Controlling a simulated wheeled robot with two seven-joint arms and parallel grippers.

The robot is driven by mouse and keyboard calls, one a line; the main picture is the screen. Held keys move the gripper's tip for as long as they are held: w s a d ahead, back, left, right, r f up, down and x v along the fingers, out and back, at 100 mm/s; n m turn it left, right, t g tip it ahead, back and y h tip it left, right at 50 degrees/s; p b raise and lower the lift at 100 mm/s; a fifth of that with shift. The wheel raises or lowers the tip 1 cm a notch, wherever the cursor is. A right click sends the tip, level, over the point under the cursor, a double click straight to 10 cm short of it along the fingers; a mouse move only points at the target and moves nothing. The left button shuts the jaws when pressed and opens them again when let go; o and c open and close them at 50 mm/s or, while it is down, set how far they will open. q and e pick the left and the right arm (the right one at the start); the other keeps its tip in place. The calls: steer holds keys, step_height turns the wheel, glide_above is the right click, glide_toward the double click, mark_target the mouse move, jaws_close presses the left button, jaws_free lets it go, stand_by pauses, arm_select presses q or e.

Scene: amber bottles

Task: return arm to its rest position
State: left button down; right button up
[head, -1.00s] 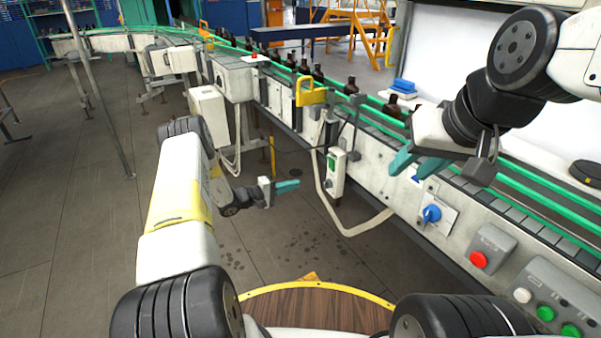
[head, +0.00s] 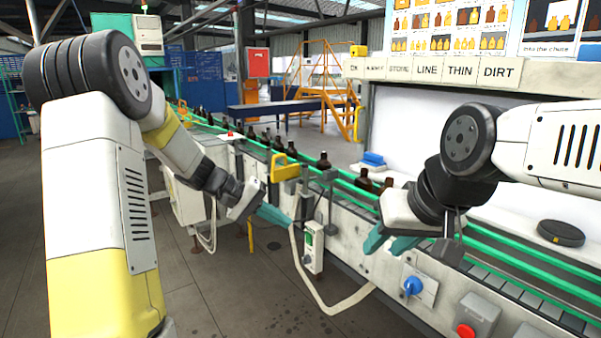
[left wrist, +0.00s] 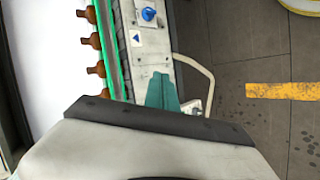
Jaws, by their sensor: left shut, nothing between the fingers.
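My left arm stands at the left of the head view. Its gripper (head: 275,215) has teal fingers pressed together with nothing between them, in front of the conveyor's side. The same shut fingers show in the left wrist view (left wrist: 162,93), over the conveyor's side panel. My right gripper (head: 388,243) is at the conveyor's near side; its two teal fingers look spread apart and empty. Amber bottles (head: 323,161) stand upright in a row on the conveyor, and several show in the left wrist view (left wrist: 91,42). Neither gripper holds a bottle.
The conveyor (head: 350,235) with green rails runs from back left to front right. A yellow bracket (head: 285,168), a green-switch box (head: 314,249), a blue knob (head: 412,286) and a red button (head: 466,330) are on its near side. A black disc (head: 561,233) lies at right. Floor at left is open.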

arm_select(q)
steer(key=s+a+r+t+y, duration=0.2)
steer(key=s+a+r+y, duration=0.2)
steer(key=s, duration=0.8)
steer(key=s+a+r+m+t+y, duration=0.1)
steer(key=s+a+r+y, duration=0.3)
steer(key=s, duration=0.8)
steer(key=shift+s+a+r+t, duration=0.25)
steer(key=shift+a+r+t, duration=0.3)
steer(key=shift+r+t, duration=0.25)
